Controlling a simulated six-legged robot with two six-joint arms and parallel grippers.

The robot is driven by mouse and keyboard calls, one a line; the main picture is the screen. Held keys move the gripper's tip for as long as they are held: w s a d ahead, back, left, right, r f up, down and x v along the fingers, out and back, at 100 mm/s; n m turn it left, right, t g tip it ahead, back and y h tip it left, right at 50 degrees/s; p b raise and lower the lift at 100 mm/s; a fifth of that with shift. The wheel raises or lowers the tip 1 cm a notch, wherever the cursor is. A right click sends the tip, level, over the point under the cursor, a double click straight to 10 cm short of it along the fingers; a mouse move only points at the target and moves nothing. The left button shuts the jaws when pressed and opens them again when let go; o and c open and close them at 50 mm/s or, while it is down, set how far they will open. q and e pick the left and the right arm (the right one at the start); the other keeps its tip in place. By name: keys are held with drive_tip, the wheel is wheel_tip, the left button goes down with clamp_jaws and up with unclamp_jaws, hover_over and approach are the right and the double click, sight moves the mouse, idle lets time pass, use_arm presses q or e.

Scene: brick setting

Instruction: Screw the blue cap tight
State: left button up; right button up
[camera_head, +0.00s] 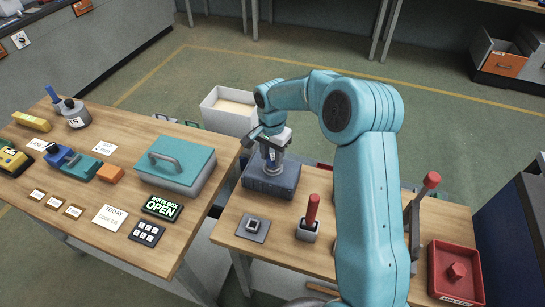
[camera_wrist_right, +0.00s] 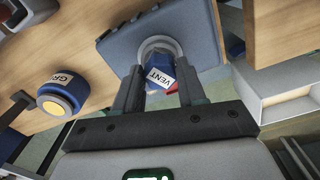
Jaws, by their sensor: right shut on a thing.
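My right gripper (camera_head: 271,146) reaches down over a dark blue block (camera_head: 268,186) on the right-hand wooden table. In the right wrist view the gripper (camera_wrist_right: 160,85) has its two dark fingers on either side of a blue cap (camera_wrist_right: 152,63) with a white VENT label, and it is shut on the cap. The cap sits at a pale grey ring (camera_wrist_right: 172,44) on the blue block, which also shows there (camera_wrist_right: 119,48). The fingers hide part of the cap, and I cannot tell how tight it sits. My left gripper is not in view.
A red-handled tool (camera_head: 312,216) and a small grey plate (camera_head: 254,227) stand in front of the block. A red tray (camera_head: 440,283) lies at right, a white bin (camera_head: 214,110) behind.

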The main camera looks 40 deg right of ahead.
sight(272, 157)
drive_tip(key=shift+m, duration=1)
drive_tip(key=shift+w+b, duration=0.1)
drive_tip(key=shift+b, duration=0.2)
drive_tip(key=shift+f+m, duration=0.1)
drive_tip(key=shift+m, duration=0.4)
drive_tip(key=shift+m+b, duration=0.7)
drive_tip(key=shift+m, duration=0.5)
drive_tip(key=m, duration=0.3)
drive_tip(key=shift+b, duration=0.4)
drive_tip(key=o, duration=1.6)
drive_tip(key=shift+o, duration=0.2)
drive_tip(key=shift+r, duration=0.2)
drive_tip(key=shift+r+p, duration=2.25)
drive_tip(key=shift+r, duration=0.75)
